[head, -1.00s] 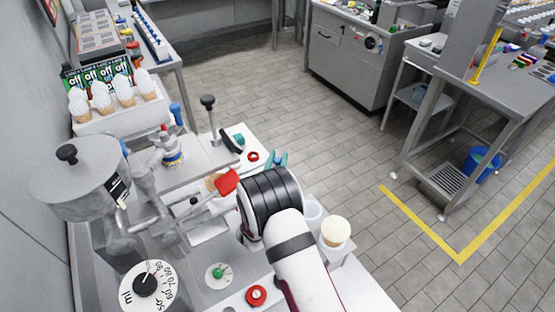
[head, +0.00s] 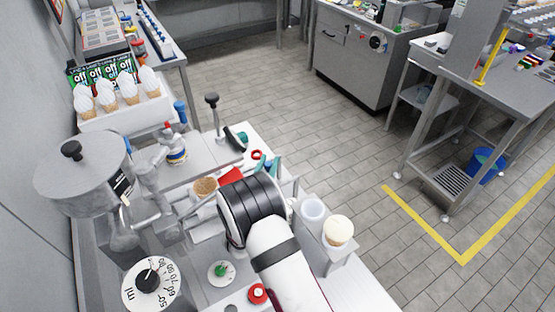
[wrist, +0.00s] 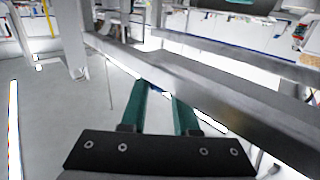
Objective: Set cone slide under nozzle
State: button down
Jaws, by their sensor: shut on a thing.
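In the wrist view, my gripper (wrist: 154,92) has its two teal fingers against a long grey metal bar, which appears to be part of the cone slide (wrist: 215,88). It is shut on it, though the exact contact at the tips is hard to see. In the head view my black and white wrist hides most of the gripper and slide. A brown cone (head: 205,187) stands just left of my wrist. The dispenser with its pipes and nozzle area (head: 150,205) is left of the cone. The nozzle's tip is not clear.
A round metal hopper (head: 85,172) stands at left above a dial (head: 150,284). Filled cones (head: 127,88) stand in a rack behind. A topped cone (head: 338,230) and a white cup (head: 312,210) are at right. Green (head: 221,271) and red buttons (head: 258,292) lie in front.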

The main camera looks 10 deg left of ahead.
jog(key=c, duration=0.7)
grip_release()
jog(key=s, duration=1.2)
jog(key=shift+s, duration=0.1)
